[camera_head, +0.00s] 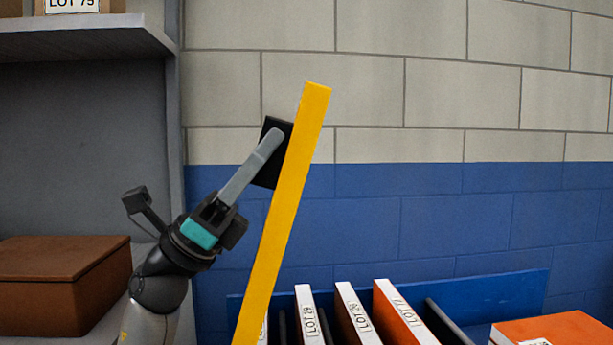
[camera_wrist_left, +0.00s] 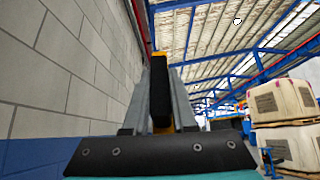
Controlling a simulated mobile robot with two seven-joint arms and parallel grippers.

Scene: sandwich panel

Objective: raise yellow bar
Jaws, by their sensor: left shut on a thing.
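The yellow bar (camera_head: 286,200) stands tilted in the head view, its top leaning right and its lower end running out of the bottom of the picture. A black block (camera_head: 267,177) shows at the bar's left side, near its upper part. My left gripper (camera_head: 272,142) comes up from the lower left and is shut on this block. In the left wrist view the black block (camera_wrist_left: 159,92) sits between the two grey fingers, with a little yellow (camera_wrist_left: 160,54) behind it. The bar hides part of the block. My right gripper is not in view.
A blue rack (camera_head: 510,295) with several upright labelled panels (camera_head: 354,315) is below and right of the bar. A grey shelf (camera_head: 85,40) and a brown box (camera_head: 65,285) are at left. A block wall (camera_head: 450,100) is behind. Space right of the bar's top is clear.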

